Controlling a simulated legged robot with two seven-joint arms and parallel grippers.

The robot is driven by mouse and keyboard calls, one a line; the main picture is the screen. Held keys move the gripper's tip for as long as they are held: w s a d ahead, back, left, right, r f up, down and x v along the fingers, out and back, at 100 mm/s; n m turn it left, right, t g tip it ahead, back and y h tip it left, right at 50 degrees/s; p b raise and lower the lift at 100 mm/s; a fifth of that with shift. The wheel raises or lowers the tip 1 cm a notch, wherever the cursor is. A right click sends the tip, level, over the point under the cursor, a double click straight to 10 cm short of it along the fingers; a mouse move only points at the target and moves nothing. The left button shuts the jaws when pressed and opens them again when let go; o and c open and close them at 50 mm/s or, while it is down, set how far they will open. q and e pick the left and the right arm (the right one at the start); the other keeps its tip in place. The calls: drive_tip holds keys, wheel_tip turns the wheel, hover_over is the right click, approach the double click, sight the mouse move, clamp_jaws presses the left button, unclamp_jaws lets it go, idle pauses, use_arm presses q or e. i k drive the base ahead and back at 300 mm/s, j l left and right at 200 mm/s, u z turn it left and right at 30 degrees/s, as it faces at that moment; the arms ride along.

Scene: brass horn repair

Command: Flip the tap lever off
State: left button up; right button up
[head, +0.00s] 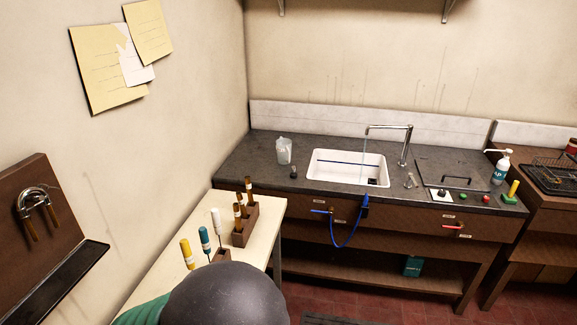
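A chrome tap (405,147) stands at the back right of the white sink (347,180), its spout reaching left over the basin. A thin pale stream shows below the spout end, apparently running water. A small metal piece (410,181) sits on the counter right of the sink; I cannot tell if it is the tap lever. A blue handle (320,211) and a red handle (452,227) stick out from the cabinet front below the counter. Neither of my grippers is in view.
The dark counter (235,165) holds a clear jug (284,150), a pump bottle (501,167) and a panel with coloured buttons (464,198). A blue hose (346,243) hangs in front. A cream table (262,240) with upright tools stands nearer, at left.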

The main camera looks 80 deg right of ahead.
sight(414, 181)
drive_tip(key=z, duration=3.65)
drive_tip(key=i+u, duration=0.2)
drive_tip(key=i, duration=0.85)
drive_tip(key=i+l+u, duration=0.2)
drive_tip(key=i, duration=0.85)
drive_tip(key=j, duration=0.1)
